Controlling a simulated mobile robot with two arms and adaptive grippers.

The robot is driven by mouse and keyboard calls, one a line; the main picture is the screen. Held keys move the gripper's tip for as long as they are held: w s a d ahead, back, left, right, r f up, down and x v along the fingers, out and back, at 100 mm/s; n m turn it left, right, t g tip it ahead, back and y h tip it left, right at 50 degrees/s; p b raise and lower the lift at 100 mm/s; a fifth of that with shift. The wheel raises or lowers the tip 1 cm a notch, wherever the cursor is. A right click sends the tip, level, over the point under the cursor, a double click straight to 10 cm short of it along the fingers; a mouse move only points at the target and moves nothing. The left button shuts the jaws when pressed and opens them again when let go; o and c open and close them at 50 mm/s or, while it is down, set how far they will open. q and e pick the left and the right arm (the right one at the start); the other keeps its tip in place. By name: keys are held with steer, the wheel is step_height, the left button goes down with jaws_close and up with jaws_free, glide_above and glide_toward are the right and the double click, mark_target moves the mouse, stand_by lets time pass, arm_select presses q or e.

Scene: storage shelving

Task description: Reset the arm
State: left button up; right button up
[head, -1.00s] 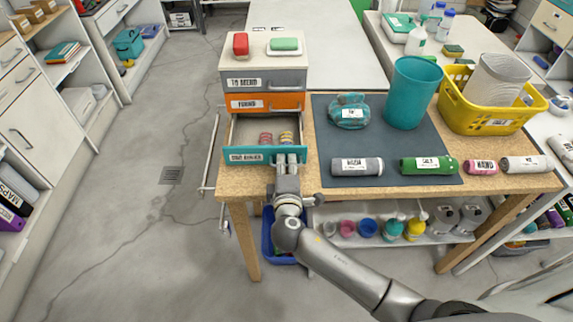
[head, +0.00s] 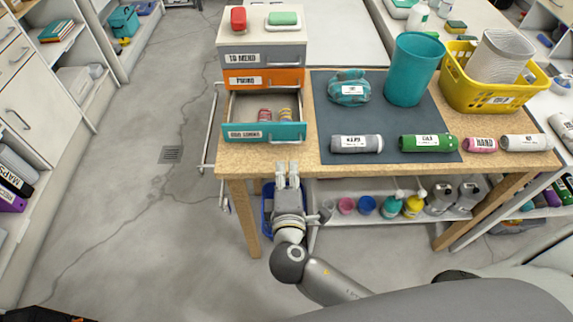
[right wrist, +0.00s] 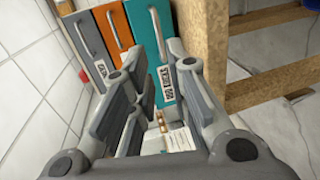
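My right gripper (head: 288,170) is just in front of the table edge, below and apart from the teal drawer front (head: 240,132). Its fingers are apart with nothing held. In the right wrist view the gripper (right wrist: 160,95) points towards the drawer unit, whose teal front (right wrist: 150,40) shows beyond the fingers. The teal bottom drawer stands pulled out, with small striped items (head: 265,114) inside. My left gripper is not in view.
A grey drawer (head: 290,57) and orange drawer (head: 290,77) above are shut. On the table are a dark mat (head: 400,102), teal cup (head: 410,70), yellow basket (head: 475,92) and several labelled rolls. A blue bin (head: 267,205) sits below. Floor at left is clear.

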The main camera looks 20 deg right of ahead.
stand_by(0.5)
steer(key=s+d+f+m+g+y, duration=0.1)
steer(key=s+f+g, duration=0.2)
steer(key=f, duration=0.8)
steer(key=s+d+f+m+g+y, duration=0.1)
steer(key=s+d+f+g, duration=0.15)
steer(key=f, duration=0.85)
steer(key=s+d+f+g+y, duration=0.1)
steer(key=s+f+g, duration=0.25)
steer(key=f, duration=0.75)
steer(key=s+d+f+m+g, duration=0.1)
steer(key=s+d+f+m, duration=0.1)
steer(key=s+f, duration=0.3)
steer(key=s+d+f+m+g, duration=0.2)
steer(key=s+f+m, duration=0.3)
steer(key=s, duration=0.9)
steer(key=s+d+f+m+g+y, duration=0.1)
steer(key=s+d+f+m+g, duration=0.1)
steer(key=s+f, duration=0.5)
steer(key=s+m, duration=0.1)
steer(key=s, duration=0.2)
